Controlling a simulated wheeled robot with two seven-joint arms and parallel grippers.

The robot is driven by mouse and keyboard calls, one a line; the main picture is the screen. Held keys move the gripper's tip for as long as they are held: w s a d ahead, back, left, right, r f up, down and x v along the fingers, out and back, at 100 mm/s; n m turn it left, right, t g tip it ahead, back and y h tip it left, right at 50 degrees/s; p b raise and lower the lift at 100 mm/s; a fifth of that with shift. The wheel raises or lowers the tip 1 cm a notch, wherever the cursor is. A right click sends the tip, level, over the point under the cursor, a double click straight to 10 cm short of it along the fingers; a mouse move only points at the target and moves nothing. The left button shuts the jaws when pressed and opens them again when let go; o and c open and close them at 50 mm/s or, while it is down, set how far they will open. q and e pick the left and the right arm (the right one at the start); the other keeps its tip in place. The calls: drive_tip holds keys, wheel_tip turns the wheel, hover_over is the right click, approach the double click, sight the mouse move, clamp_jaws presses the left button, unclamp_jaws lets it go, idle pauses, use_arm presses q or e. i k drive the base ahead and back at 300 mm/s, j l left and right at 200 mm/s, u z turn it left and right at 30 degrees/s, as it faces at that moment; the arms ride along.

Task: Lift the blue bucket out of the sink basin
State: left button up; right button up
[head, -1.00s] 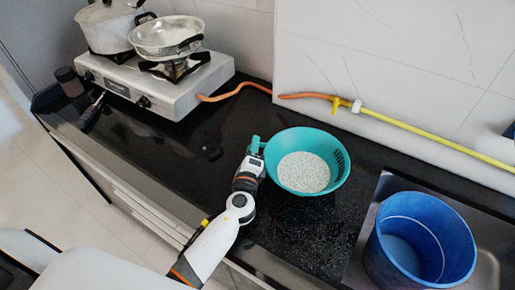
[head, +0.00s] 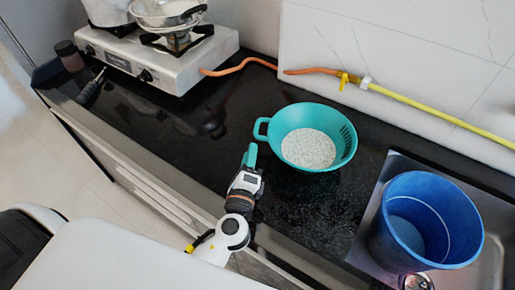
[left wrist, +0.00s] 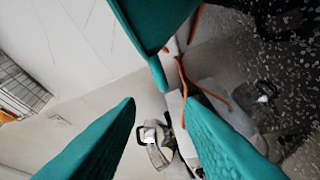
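The blue bucket (head: 425,225) stands upright and looks empty, in the steel sink basin (head: 372,240) at the right of the head view. My left gripper (head: 249,156) is well to the left of the bucket, just below and apart from the handle of the teal colander (head: 348,160). In the left wrist view its teal fingers (left wrist: 162,108) stand wide apart with nothing between them. The colander's teal side (left wrist: 155,30) seems to show at the top there. The bucket does not show in the wrist view. My right gripper is not in view.
The colander, with pale grains (head: 308,149) in it, sits on the black counter (head: 300,210) between my left gripper and the sink. A gas stove (head: 160,65) with pots is at the upper left. A yellow hose (head: 440,116) runs along the wall.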

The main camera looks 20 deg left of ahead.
sight(423, 221)
drive_tip(key=k+z, duration=0.1)
drive_tip(key=z, duration=0.3)
drive_tip(key=i+z, duration=0.1)
drive_tip(key=z, duration=0.55)
